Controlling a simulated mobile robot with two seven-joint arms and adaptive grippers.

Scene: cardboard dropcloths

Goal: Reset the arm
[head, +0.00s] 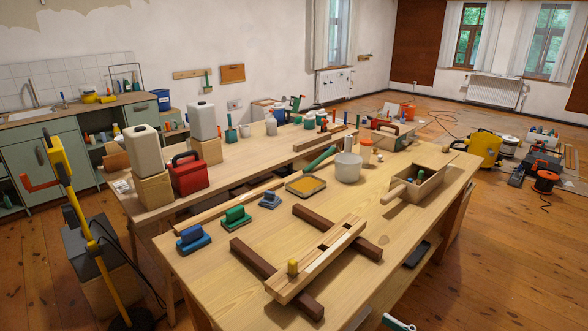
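The near wooden workbench (215,290) fills the middle of the view. On it a pale slotted wooden piece (317,262) lies across two dark wooden bars (268,276). A blue-handled block (192,238), a green-handled block (235,216) and a grey-blue one (269,200) stand along the left edge.
A wooden box (418,190), white tub (347,167) and yellow-topped tray (306,186) sit farther back on the bench. A second bench (250,160) behind bears a red case (188,173) and pale canisters. A yellow stand (80,215) rises at left. Wooden floor (500,250) is open at right.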

